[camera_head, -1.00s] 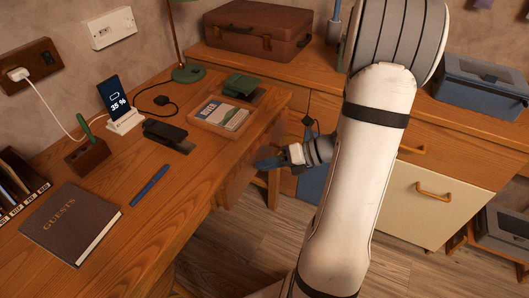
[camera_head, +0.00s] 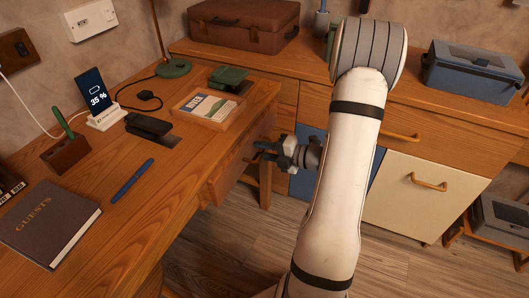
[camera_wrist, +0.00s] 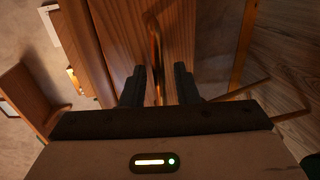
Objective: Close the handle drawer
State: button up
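The handle drawer (camera_head: 232,172) is under the right edge of the wooden desk (camera_head: 185,190), with its wooden front facing my arm. In the head view its front appears to stand out from the desk edge; how far is unclear. In the wrist view the drawer front (camera_wrist: 180,35) fills the upper middle, with a thin brass-coloured handle (camera_wrist: 156,50) running up it. My gripper (camera_head: 264,156) is at the drawer front. Its two dark fingers (camera_wrist: 159,85) are apart, with the handle between them in the wrist view. Contact with the handle cannot be told.
On the desk are a tray with a booklet (camera_head: 207,106), a phone on a stand (camera_head: 97,98), a guest book (camera_head: 48,222) and a pen (camera_head: 132,180). A cabinet with a cream door (camera_head: 405,200) stands behind my arm. Wooden floor (camera_head: 225,240) is open below.

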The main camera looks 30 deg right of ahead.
jog(key=shift+w, duration=0.1)
jog(key=shift+c, duration=0.5)
grip_shut()
